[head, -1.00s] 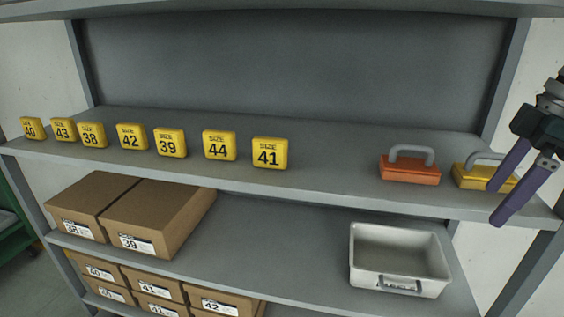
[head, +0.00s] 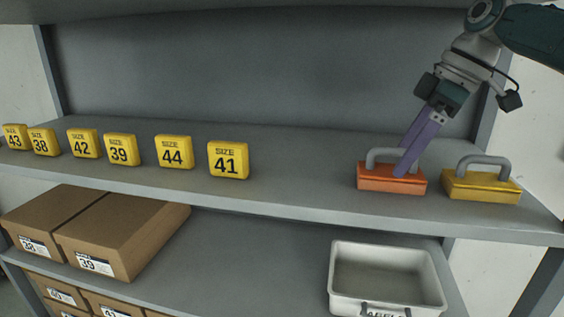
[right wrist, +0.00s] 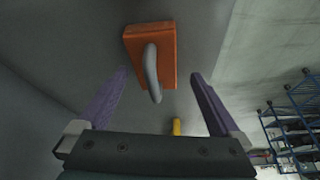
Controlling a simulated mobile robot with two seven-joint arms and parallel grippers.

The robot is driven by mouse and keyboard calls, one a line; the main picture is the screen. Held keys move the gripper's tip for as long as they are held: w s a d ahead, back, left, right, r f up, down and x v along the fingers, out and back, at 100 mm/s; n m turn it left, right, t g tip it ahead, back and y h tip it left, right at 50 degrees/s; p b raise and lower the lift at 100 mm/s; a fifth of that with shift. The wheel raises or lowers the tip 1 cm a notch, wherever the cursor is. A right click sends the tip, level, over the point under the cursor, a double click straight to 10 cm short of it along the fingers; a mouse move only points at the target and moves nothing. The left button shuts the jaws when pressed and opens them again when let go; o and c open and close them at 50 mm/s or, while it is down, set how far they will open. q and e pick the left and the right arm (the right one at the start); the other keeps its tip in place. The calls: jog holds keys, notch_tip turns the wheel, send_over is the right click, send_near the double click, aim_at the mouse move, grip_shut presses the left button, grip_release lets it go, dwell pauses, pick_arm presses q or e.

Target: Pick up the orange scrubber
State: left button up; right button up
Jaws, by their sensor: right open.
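The orange scrubber (head: 391,181) with its grey arched handle stands on the upper shelf, right of the yellow size blocks. My right gripper (head: 404,168) is in front of it in the head view, and its purple fingers cover part of the handle and the block. In the right wrist view the orange scrubber (right wrist: 165,45) lies ahead of the fingers. Its handle points into the gap between the open, empty fingertips (right wrist: 158,75). I cannot tell that anything touches. My left gripper is not in view.
A yellow scrubber (head: 482,184) stands just right of the orange one. Several yellow size blocks (head: 228,160) line the shelf to the left. Below are cardboard boxes (head: 124,232) and a white bin (head: 386,278). The shelf (head: 300,172) between block 41 and the orange scrubber is clear.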

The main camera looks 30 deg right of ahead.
aim_at(371, 158)
jog(key=shift+w+a, duration=0.45)
jog(key=shift+w, duration=0.1)
jog(key=shift+w+a+f, duration=0.2)
jog(key=shift+w+a, duration=0.9)
jog(key=shift+w, duration=0.15)
jog(key=shift+b+x, duration=0.5)
jog(key=shift+x, duration=0.8)
jog(key=shift+s+d, duration=0.1)
jog(key=c, duration=1.2)
